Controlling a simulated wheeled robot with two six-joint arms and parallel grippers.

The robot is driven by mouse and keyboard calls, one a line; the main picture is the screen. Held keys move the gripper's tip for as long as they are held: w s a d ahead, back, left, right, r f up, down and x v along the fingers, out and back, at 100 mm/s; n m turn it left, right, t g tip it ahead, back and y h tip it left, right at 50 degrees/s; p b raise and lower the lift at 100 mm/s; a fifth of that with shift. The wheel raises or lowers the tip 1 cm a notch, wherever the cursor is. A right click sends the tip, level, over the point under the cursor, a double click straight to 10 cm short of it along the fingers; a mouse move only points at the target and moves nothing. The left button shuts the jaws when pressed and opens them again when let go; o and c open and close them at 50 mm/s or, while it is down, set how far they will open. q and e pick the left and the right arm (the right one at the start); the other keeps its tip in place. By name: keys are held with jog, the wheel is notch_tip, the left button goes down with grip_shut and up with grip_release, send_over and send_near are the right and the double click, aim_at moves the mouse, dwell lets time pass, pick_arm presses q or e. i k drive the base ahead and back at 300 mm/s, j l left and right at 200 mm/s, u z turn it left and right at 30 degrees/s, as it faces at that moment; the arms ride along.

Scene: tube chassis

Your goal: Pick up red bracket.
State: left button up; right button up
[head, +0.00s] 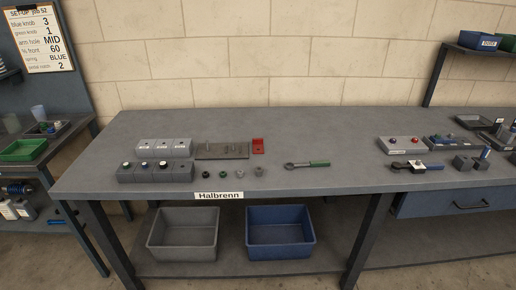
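The red bracket (258,146) is a small red piece on the grey workbench (310,130). It stands just right of a flat dark plate with upright pins (222,151), with a small gap or light contact that I cannot tell apart. Nothing covers the bracket from this view. Neither of my grippers shows in the head view.
Grey blocks with knobs (155,172) and several small round parts lie left and in front of the bracket. A green-handled wrench (306,164) lies to the right. More fixtures (402,145) stand further right. Grey (183,234) and blue bins (280,232) sit below. The bench behind the bracket is clear.

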aim_at(257, 146)
jog(key=i+j, duration=0.5)
jog(key=j, duration=0.2)
jog(key=i+j+z, duration=0.1)
jog(key=j, duration=0.25)
jog(key=i, duration=0.1)
